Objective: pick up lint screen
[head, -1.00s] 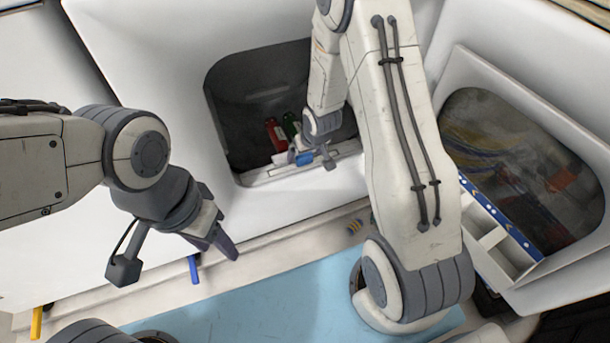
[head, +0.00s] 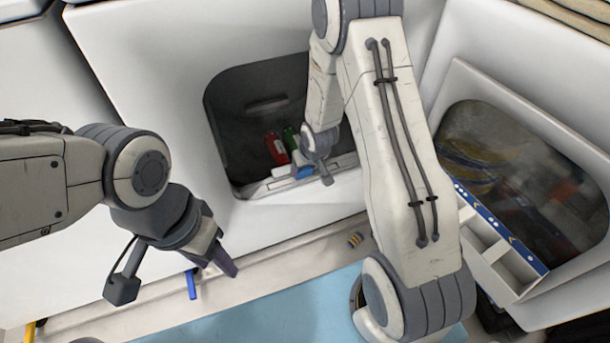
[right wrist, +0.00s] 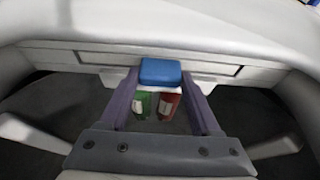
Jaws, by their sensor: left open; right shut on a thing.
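The lint screen shows as a blue-topped piece (right wrist: 160,71) between the fingers of my right gripper (right wrist: 160,82) in the right wrist view. My right gripper is shut on it at the lower lip of the dark machine opening. In the head view its blue part (head: 304,172) shows small at that lip, and my right arm hides most of the right fingers. How far the screen is out of its slot cannot be told. My left gripper (head: 224,262) is empty and open, low in front of the white machine, well left of the screen.
A red item (head: 276,149) and a green item (head: 290,139) lie inside the opening (head: 235,115), close to the gripper. At right is a second opening with an open white compartment drawer (head: 488,238). A small striped item (head: 355,240) lies on the floor by a blue mat (head: 290,310).

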